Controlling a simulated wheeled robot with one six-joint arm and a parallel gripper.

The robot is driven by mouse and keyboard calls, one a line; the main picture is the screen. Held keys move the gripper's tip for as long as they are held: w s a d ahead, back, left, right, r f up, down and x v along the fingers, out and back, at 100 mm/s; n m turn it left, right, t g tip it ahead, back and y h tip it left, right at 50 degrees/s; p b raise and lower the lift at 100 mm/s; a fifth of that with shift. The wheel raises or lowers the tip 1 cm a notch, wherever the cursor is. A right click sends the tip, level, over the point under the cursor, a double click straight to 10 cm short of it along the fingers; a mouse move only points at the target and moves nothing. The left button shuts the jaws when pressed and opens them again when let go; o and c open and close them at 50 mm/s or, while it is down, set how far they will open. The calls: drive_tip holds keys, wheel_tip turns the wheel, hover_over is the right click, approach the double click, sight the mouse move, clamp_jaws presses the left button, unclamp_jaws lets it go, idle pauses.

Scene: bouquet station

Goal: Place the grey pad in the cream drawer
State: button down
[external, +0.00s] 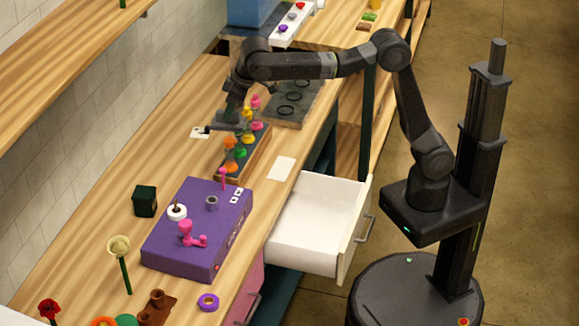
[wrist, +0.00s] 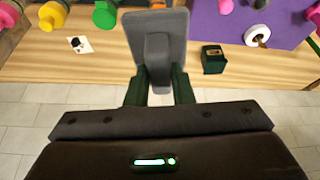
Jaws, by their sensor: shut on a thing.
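My gripper (external: 233,112) is over the back part of the wooden bench. In the wrist view its green fingers (wrist: 158,90) are shut on the grey pad (wrist: 172,28), a flat grey slab with a raised grip. The pad is held above the bench; in the external view it is small and partly hidden by my gripper. The cream drawer (external: 310,215) is pulled out from the bench front, to the lower right of my gripper. It looks empty, with a grey handle on its front.
A rack of colourful knobbed pieces (external: 243,150) stands beside my gripper. A purple box (external: 205,225) with pink fittings lies between the rack and the bench's near end. A dark green cube (external: 145,200) and a flower in a stem (external: 122,265) are left of it. A white card (external: 281,168) lies near the drawer.

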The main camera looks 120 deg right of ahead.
drive_tip(key=s+a+f+n+b, duration=0.1)
drive_tip(key=s+a+b, duration=0.5)
drive_tip(key=s, duration=0.6)
drive_tip(key=n+b, duration=0.1)
drive_tip(key=b, duration=0.3)
hover_over(326, 220)
wheel_tip(326, 220, down, 6)
drive_tip(key=shift+t+y, duration=0.3)
drive_tip(key=shift+d+f+b, duration=0.1)
drive_tip(key=shift+f+b, duration=1.2)
drive_tip(key=shift+f, duration=13.9)
drive_tip(key=shift+f, duration=0.2)
drive_tip(key=c, duration=1.3)
unclamp_jaws()
drive_tip(key=shift+o, duration=0.2)
drive_tip(key=shift+r, duration=0.2)
